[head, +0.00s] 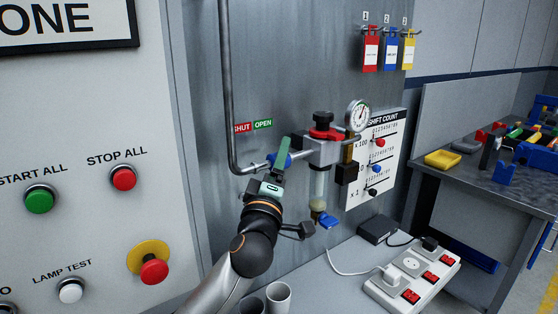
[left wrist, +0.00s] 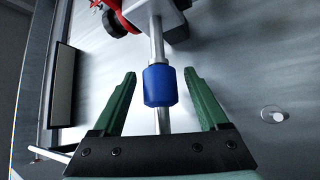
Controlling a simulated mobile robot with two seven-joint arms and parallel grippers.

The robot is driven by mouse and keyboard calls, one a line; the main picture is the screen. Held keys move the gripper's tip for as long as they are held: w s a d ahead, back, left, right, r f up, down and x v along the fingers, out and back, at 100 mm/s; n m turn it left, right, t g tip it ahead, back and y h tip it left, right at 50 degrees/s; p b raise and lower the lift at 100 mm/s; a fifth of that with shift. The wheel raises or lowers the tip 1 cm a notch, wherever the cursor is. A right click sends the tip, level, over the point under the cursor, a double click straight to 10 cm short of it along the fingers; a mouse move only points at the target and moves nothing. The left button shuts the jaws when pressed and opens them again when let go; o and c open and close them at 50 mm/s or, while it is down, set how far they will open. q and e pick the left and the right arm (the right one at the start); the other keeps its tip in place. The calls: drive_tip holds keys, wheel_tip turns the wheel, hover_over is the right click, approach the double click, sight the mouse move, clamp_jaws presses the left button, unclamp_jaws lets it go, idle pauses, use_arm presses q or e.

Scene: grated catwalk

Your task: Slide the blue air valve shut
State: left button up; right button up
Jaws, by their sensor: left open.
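The blue air valve (left wrist: 160,86) is a blue sleeve on a thin metal pipe. In the left wrist view it sits between the two green fingers of my left gripper (left wrist: 160,95), with a gap on each side. In the head view my left gripper (head: 279,165) is at the pipe and partly hides the blue valve (head: 283,160). The gripper is open. A red SHUT label (head: 242,128) and a green OPEN label (head: 263,124) are on the metal panel above the pipe. My right gripper is not in view.
Right of the valve is a regulator body (head: 322,151) with a red ring and a round gauge (head: 358,115). A shift count board (head: 375,160) hangs beyond it. A power strip (head: 412,275) and cups (head: 278,296) stand below. Push buttons are on the left panel.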

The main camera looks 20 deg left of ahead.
use_arm(q)
clamp_jaws()
idle(0.5)
